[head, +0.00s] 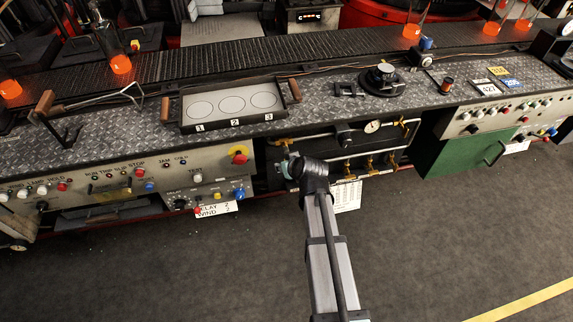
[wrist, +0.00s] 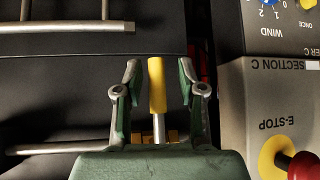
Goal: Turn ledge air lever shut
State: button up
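A yellow-sleeved lever (wrist: 157,88) on a bright metal stem shows in the middle of the wrist view. My gripper (wrist: 158,70) is open, with one green-and-grey finger on each side of this lever. A gap shows between the lever and each finger. In the head view, my gripper (head: 287,166) is at the left end of the dark valve recess under the bench ledge, and its fingers are too small to read. A bit of yellow (head: 284,142) shows just above it. The lever's base is mostly hidden behind the gripper body in the wrist view.
A red E-stop button (wrist: 304,165) and a WIND dial (wrist: 268,3) are right of the gripper in the wrist view. Metal rails (wrist: 68,27) cross the left. The floor in front is clear.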

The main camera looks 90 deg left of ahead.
jog(key=v, duration=1.2)
jog(key=shift+w, duration=0.1)
dwell(0.4)
